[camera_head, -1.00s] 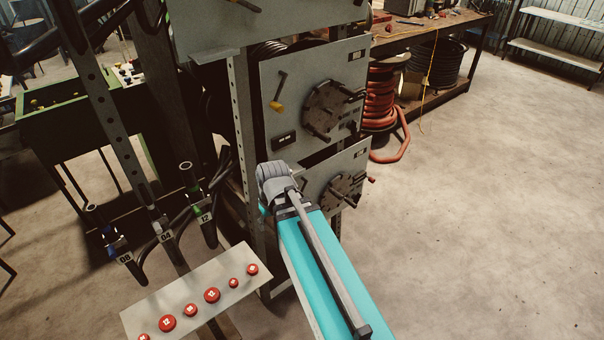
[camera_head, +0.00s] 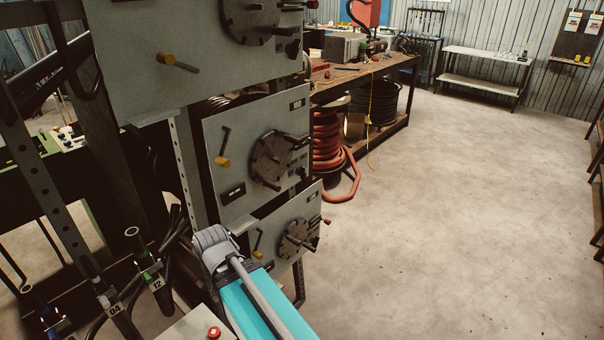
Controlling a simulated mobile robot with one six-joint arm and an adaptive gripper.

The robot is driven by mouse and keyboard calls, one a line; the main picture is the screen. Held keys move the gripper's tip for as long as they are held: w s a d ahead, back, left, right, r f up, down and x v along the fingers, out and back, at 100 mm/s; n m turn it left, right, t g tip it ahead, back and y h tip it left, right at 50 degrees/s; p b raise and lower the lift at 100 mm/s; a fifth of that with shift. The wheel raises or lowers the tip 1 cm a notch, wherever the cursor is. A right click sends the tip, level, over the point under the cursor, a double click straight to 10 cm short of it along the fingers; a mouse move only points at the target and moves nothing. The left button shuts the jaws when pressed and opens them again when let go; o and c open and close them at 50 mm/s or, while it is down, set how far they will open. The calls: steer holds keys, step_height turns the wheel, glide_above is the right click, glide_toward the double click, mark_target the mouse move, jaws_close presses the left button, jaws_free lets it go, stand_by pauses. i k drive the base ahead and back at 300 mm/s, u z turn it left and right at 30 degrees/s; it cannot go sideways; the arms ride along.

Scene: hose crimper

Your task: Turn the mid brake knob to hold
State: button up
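The mid panel (camera_head: 212,130) is a grey plate in the middle of the rack. I cannot tell for sure which part is the brake knob, and the small labels are too blurred to read. My arm, teal and grey, rises from the bottom centre and ends in view at a grey joint below the mid panel. My gripper is not in view.
A top panel (camera_head: 135,65) and a low panel (camera_head: 282,225) have similar levers and discs. Hoses with numbered tags hang at lower left, near a plate with a red button (camera_head: 214,332). A workbench (camera_head: 345,82) and red hose coil (camera_head: 327,140) stand behind. The right floor is open.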

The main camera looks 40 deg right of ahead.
mark_target(301, 171)
steer(key=u, duration=0.25)
steer(key=k, duration=1.3)
steer(key=z, duration=0.55)
steer(key=i, duration=1.05)
steer(key=u, duration=0.05)
